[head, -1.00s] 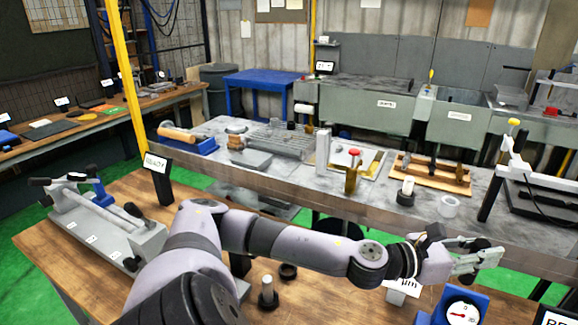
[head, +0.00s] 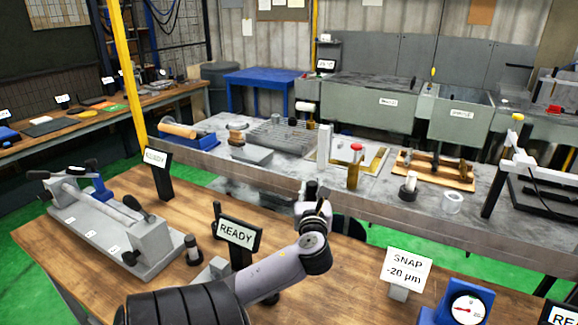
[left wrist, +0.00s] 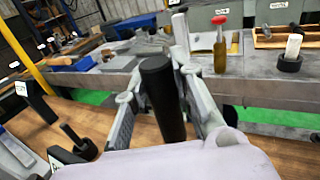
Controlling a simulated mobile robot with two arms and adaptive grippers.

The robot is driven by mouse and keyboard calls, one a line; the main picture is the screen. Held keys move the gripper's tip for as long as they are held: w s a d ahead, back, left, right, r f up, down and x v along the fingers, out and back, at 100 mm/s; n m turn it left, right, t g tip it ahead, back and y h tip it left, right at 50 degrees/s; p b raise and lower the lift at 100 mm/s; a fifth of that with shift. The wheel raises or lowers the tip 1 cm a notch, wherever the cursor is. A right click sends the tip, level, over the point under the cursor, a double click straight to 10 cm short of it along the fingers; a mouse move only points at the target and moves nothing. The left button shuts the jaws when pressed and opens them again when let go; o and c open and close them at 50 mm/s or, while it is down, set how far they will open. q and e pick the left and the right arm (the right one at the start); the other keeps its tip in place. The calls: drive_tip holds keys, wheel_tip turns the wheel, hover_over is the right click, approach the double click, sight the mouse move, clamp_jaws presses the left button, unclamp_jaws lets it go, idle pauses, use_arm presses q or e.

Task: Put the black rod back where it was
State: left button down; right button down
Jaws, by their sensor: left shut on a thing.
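The black rod (left wrist: 163,95) stands close to upright between the fingers of my left gripper in the left wrist view. My left gripper (head: 314,202) is shut on it and holds it above the far part of the wooden bench, near the edge in the head view. In the head view the rod (head: 312,188) shows only as a small dark piece at the fingertips. The rod's lower end is hidden in the wrist view. My right gripper is in neither view.
A READY sign (head: 238,233) stands left of my left gripper. A black-based post (head: 192,249) stands beside the grey fixture (head: 105,235). The SNAP sign (head: 407,270) and blue dial gauge (head: 463,308) are right. A metal table (head: 270,185) lies beyond the bench.

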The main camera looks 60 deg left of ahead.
use_arm(q)
drive_tip(key=s+a+f+n+g+y, duration=0.2)
drive_tip(key=s+a+f+g, duration=0.1)
drive_tip(key=s, duration=0.2)
drive_tip(key=shift+h, duration=0.3)
drive_tip(key=shift+a+f+b, duration=0.2)
drive_tip(key=shift+f+b, duration=0.5)
drive_tip(key=shift+f, duration=8.7)
drive_tip(key=shift+f, duration=0.1)
drive_tip(key=c, duration=1.4)
unclamp_jaws()
drive_tip(key=shift+f, duration=0.1)
drive_tip(key=shift+o, duration=0.2)
